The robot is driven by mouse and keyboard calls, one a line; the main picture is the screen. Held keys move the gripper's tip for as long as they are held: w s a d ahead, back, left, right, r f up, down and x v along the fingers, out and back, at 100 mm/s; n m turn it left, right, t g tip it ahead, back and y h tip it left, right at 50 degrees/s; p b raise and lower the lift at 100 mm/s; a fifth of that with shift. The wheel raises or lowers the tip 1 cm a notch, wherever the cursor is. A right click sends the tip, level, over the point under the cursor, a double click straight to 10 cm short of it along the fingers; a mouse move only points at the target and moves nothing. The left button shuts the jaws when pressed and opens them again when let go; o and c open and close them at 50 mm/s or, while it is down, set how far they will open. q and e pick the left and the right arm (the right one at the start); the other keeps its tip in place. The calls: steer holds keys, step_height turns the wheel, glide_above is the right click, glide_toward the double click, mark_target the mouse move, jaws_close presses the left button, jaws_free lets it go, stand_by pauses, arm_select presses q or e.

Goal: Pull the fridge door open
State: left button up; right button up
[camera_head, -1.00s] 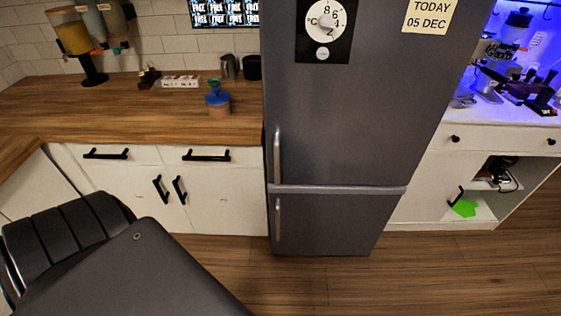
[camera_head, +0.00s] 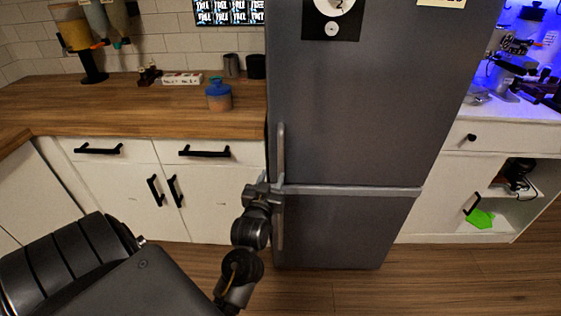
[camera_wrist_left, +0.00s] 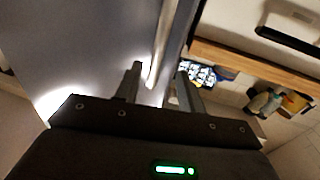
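The grey fridge stands in the middle of the head view, with its upper door (camera_head: 365,110) and lower door (camera_head: 330,230) both shut. The upper door has a long vertical metal handle (camera_head: 280,150) on its left edge. A second handle (camera_head: 280,225) is on the lower door. My left gripper (camera_head: 264,186) is at the lower end of the upper handle. In the left wrist view, my gripper (camera_wrist_left: 158,80) has its fingers apart, with the bar of a handle (camera_wrist_left: 160,45) running between them. I cannot tell if either finger touches it. My right gripper is out of view.
A wooden counter (camera_head: 130,112) with white drawers and cabinets (camera_head: 215,200) stands left of the fridge; their black handles stick out. A white cabinet (camera_head: 440,215) with an open-fronted shelf is on the right. Clear wooden floor (camera_head: 440,280) lies in front.

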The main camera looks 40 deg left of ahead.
mark_target(280, 158)
arm_select(q)
steer(key=p+x, duration=0.1)
steer(key=x, duration=1)
steer(key=shift+d, duration=0.1)
jaws_close()
